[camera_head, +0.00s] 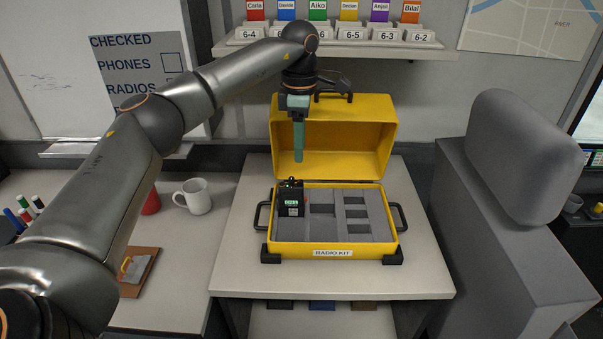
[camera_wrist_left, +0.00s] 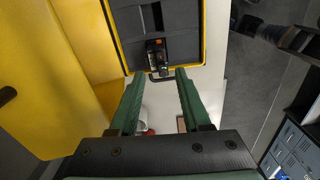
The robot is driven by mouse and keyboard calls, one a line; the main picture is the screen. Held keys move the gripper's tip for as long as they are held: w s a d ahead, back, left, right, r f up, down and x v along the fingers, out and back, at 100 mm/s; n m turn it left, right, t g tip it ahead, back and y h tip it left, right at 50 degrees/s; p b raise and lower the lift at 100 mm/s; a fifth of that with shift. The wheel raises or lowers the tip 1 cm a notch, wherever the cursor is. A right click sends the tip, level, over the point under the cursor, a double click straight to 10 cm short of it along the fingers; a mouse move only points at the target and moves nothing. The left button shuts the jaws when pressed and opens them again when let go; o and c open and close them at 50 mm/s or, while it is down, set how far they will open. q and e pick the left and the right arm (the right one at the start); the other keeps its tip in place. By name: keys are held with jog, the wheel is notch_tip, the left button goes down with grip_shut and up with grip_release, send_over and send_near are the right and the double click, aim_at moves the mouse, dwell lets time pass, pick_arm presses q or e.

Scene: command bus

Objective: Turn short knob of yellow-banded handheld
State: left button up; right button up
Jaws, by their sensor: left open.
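A black handheld (camera_head: 291,198) with a small lit green display stands in the left slot of the yellow radio kit case (camera_head: 330,250). Small knobs or stubs show on its top; I cannot tell which is short, and no yellow band is clear. In the left wrist view the handheld (camera_wrist_left: 156,52) lies beyond the fingertips, near the case's edge. My left gripper (camera_head: 299,158) points down above and behind the handheld, in front of the open lid. In the left wrist view its green fingers (camera_wrist_left: 160,75) are apart with nothing between them. My right gripper is not in view.
The case's grey foam has several other slots. Its yellow lid (camera_head: 377,125) stands open behind. A white mug (camera_head: 194,196), a red cup (camera_head: 151,203) and a clipboard (camera_head: 138,272) are at left. A shelf (camera_head: 335,50) with labelled blocks is above; a grey seat (camera_head: 515,160) is right.

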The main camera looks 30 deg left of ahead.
aim_at(300, 181)
pick_arm(q)
notch_tip(300, 181, down, 8)
jog(key=shift+f+p, duration=0.1)
jog(key=shift+p, duration=0.25)
grip_shut()
dwell(0.5)
